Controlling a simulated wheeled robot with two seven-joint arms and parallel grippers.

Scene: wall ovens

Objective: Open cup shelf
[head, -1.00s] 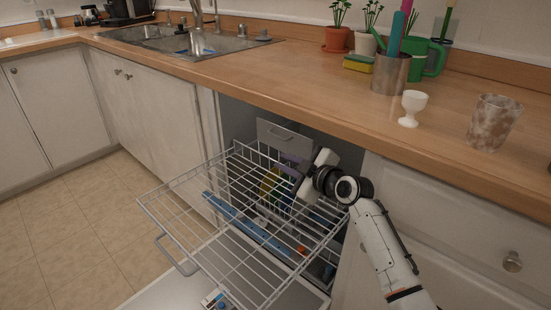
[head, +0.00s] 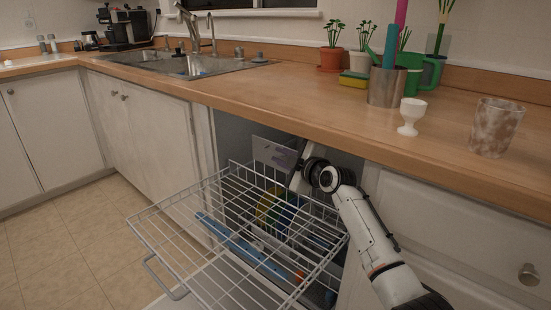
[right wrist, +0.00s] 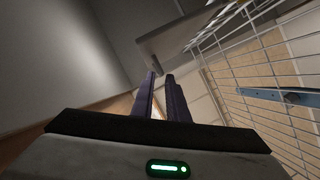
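The cup shelf (head: 268,150) looks like a grey panel standing upright at the back of the pulled-out upper rack (head: 215,215). My right gripper (head: 281,158) has purple fingers and is inside the dishwasher opening, in front of the panel; whether it touches it I cannot tell. In the right wrist view, the fingers (right wrist: 161,75) are a little apart with nothing seen between them. A grey flat part, probably the cup shelf (right wrist: 180,32), lies just beyond the fingertips. My left gripper is not in view.
The wooden counter (head: 290,105) overhangs the opening. It carries a white egg cup (head: 410,115), a mottled glass (head: 496,128) and a metal holder (head: 386,88). A yellow item (head: 270,203) and a blue item (head: 240,240) show through the rack wires. The floor at left is clear.

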